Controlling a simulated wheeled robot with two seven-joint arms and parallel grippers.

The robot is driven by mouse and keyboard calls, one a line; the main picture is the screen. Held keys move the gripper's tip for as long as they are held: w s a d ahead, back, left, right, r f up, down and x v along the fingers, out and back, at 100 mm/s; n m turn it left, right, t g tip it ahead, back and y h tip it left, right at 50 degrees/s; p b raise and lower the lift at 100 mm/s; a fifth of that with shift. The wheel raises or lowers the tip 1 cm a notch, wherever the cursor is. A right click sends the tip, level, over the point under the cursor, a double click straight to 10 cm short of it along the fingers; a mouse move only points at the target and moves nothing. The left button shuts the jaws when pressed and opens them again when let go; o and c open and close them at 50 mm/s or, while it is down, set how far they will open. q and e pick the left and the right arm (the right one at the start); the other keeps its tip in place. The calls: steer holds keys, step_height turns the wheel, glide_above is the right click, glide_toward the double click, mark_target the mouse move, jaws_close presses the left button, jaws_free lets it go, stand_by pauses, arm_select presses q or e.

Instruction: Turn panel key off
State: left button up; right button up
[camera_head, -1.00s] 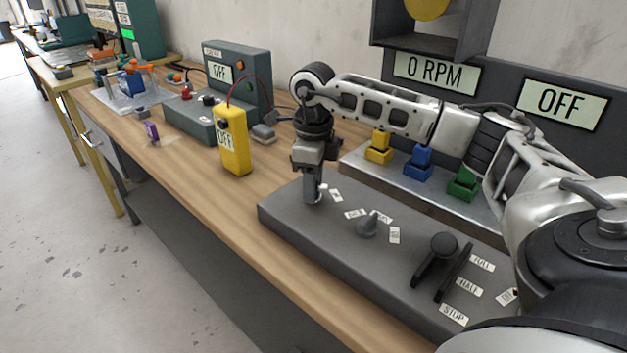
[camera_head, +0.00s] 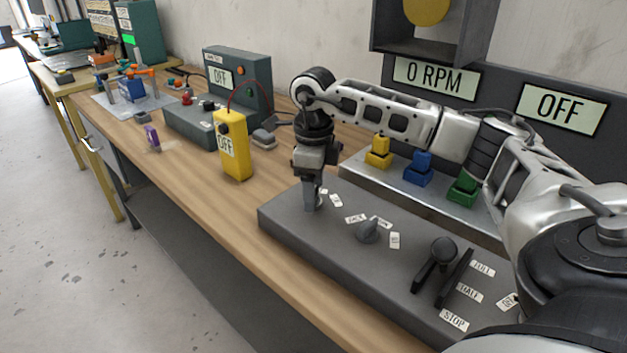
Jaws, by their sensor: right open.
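The grey control panel (camera_head: 300,235) lies on the wooden bench. My right gripper (camera_head: 313,204) points straight down at the panel's far left corner, over the spot where small white labels sit. The key there is mostly hidden by the fingers, so its angle cannot be told. My right gripper is open, with its fingertips close to the panel top; whether they touch the key is unclear. A grey rotary knob (camera_head: 367,232) with white labels around it stands to the right of the gripper. A display (camera_head: 561,108) behind reads OFF. My left gripper is not in view.
A black lever (camera_head: 434,263) beside FULL, HALF and STOP labels stands at the panel's right. Yellow (camera_head: 379,152), blue (camera_head: 419,168) and green (camera_head: 464,187) blocks stand behind the panel. A yellow meter (camera_head: 232,146) stands to the left. Bare bench lies between meter and panel.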

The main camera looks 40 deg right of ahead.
arm_select(q)
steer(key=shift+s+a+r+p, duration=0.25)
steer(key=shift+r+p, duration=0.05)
steer(key=shift+p, duration=0.75)
arm_select(e)
step_height(320, 180, up, 16)
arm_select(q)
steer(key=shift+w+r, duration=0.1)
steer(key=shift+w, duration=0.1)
